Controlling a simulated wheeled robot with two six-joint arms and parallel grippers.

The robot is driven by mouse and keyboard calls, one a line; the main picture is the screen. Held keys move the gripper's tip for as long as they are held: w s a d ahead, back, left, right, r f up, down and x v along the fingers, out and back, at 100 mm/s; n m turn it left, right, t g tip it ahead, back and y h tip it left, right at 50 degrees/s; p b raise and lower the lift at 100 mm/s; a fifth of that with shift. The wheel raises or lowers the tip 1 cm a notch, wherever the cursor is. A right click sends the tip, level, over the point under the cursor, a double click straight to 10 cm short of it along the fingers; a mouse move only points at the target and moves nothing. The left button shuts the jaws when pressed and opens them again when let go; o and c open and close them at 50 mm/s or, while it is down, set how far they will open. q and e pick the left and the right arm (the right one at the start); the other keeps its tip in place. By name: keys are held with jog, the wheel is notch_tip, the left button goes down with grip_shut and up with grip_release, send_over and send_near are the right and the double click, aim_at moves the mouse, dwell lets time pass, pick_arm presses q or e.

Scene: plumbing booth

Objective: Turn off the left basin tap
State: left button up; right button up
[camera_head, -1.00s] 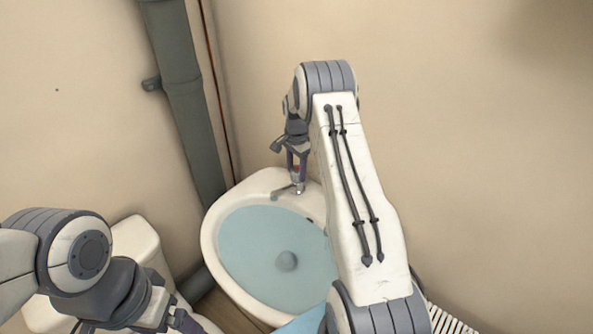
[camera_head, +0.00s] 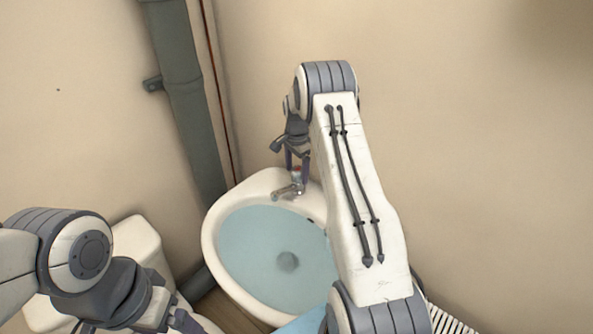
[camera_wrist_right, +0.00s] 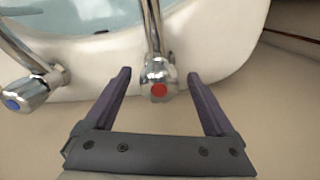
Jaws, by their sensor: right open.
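The left basin tap (camera_head: 289,189) is chrome with a red-marked knob and stands on the back rim of the white basin (camera_head: 211,247). In the right wrist view its knob with the red cap (camera_wrist_right: 159,90) faces me. My right gripper (camera_head: 297,168) is open above this tap. In the right wrist view its fingertips (camera_wrist_right: 159,73) stand on either side of the knob, with gaps visible on both sides. A second tap with a blue cap (camera_wrist_right: 22,98) shows at the left there; my right arm hides it in the head view. Only part of my left gripper (camera_head: 182,322) shows.
Bluish water (camera_head: 250,235) fills the basin, with a round grey shape in it. A grey-green pipe (camera_head: 183,100) runs up the wall left of the basin. A white cistern (camera_head: 138,242) stands lower left. White ribs (camera_head: 447,322) show at the bottom right.

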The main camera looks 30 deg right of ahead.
aim_at(297, 169)
notch_tip(297, 169, up, 10)
jog(key=b, duration=0.1)
jog(key=shift+r+b, duration=0.25)
jog(key=shift+b, duration=0.15)
jog(key=shift+f, duration=0.1)
notch_tip(297, 169, down, 10)
jog(key=shift+f+p, duration=0.2)
jog(key=shift+p, duration=0.75)
jog(key=shift+n, duration=0.3)
